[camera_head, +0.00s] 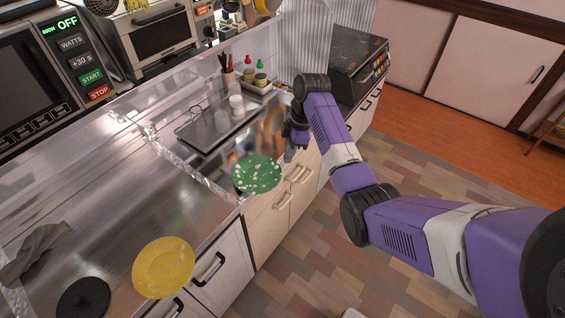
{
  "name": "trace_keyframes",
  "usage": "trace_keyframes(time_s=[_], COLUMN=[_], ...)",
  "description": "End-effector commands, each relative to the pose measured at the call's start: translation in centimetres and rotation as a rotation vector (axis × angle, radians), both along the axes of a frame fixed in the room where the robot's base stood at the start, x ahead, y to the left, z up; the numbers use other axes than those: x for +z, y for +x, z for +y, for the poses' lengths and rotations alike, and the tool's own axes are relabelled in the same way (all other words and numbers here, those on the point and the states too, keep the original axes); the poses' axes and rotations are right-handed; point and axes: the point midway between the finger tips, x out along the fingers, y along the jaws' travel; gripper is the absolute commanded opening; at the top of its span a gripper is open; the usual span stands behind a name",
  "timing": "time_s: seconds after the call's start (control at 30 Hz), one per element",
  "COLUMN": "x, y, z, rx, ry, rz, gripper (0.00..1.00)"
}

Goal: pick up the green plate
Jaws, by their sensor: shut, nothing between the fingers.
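The green plate (257,174) has pale spots and shows at the front edge of the metal counter, in the middle of the view. My gripper (289,155) is just to the right of the plate, hanging down from my purple and white arm. Its fingers are small and dark here, and they are shut with nothing between them. I cannot tell whether a fingertip touches the plate's rim.
A yellow plate (163,267) lies nearer on the counter, with a black disc (83,299) and a grey cloth (37,250) to its left. A metal tray (205,130) with a white bottle (237,107) is behind the green plate. The counter between is clear.

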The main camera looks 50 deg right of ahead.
Motion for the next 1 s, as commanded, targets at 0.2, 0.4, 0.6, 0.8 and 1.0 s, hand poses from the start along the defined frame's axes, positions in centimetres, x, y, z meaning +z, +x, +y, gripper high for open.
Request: trace_keyframes(time_s=[0.2, 0.4, 0.6, 0.8, 1.0], x=[2.2, 2.5, 2.4, 0.0, -2.2], y=[-0.4, -0.5, -0.4, 1.2, 3.9], z=[-0.4, -0.5, -0.4, 0.8, 3.1], rx=[-0.001, -0.001, -0.006, -0.128, -0.403], ry=[-0.001, 0.000, -0.002, -0.051, -0.114], rz=[-0.001, 0.000, -0.003, -0.099, -0.358], gripper=[0.00, 0.00, 0.18, 0.31, 0.31])
